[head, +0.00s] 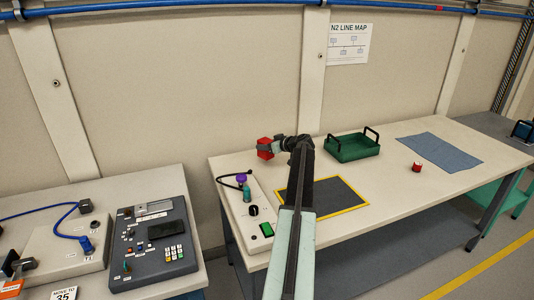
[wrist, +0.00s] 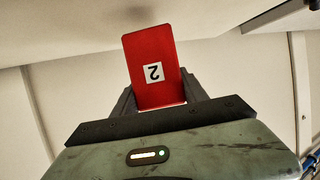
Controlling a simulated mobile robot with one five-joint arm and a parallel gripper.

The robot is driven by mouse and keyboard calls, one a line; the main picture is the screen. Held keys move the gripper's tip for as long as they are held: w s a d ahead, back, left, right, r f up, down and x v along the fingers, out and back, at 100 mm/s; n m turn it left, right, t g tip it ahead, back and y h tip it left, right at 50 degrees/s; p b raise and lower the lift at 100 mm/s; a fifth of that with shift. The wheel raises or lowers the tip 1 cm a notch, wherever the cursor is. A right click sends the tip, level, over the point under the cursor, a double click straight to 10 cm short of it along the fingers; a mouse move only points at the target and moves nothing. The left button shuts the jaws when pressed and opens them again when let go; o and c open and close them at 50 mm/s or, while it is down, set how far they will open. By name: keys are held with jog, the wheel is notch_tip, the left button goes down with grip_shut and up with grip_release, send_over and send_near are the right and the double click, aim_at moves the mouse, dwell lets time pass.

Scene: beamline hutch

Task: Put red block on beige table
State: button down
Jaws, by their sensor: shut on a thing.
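The red block (head: 264,149) is in my gripper (head: 272,147), held up over the back left part of the beige table (head: 387,208). In the wrist view the red block (wrist: 150,48) shows a white label with a 2, and my gripper (wrist: 158,98) is shut on it with a dark finger on each side. The block appears above the tabletop, in front of the wall. My arm covers part of the table's middle.
The table bears a green tray (head: 352,149) with black handles, a blue cloth (head: 440,152), a small red item (head: 417,167), a yellow-edged dark mat (head: 340,199) and a control box (head: 247,217) at left. A console (head: 150,242) stands on another table, past a gap.

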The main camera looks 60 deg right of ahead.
notch_tip(320, 180, down, 4)
jog(key=shift+s+r+b, duration=0.15)
jog(key=shift+b, duration=0.95)
jog(key=shift+r, duration=0.3)
jog(key=shift+f, duration=0.25)
jog(key=c, duration=0.6)
grip_release()
jog(key=shift+r, duration=0.1)
jog(key=shift+r, duration=0.1)
jog(key=shift+s+a+r+p, duration=0.1)
jog(key=shift+s+r+p, duration=0.15)
jog(key=shift+p, duration=0.25)
jog(key=p+v, duration=0.4)
jog(key=v, duration=0.7)
jog(key=shift+s, duration=0.25)
jog(key=shift+a, duration=0.1)
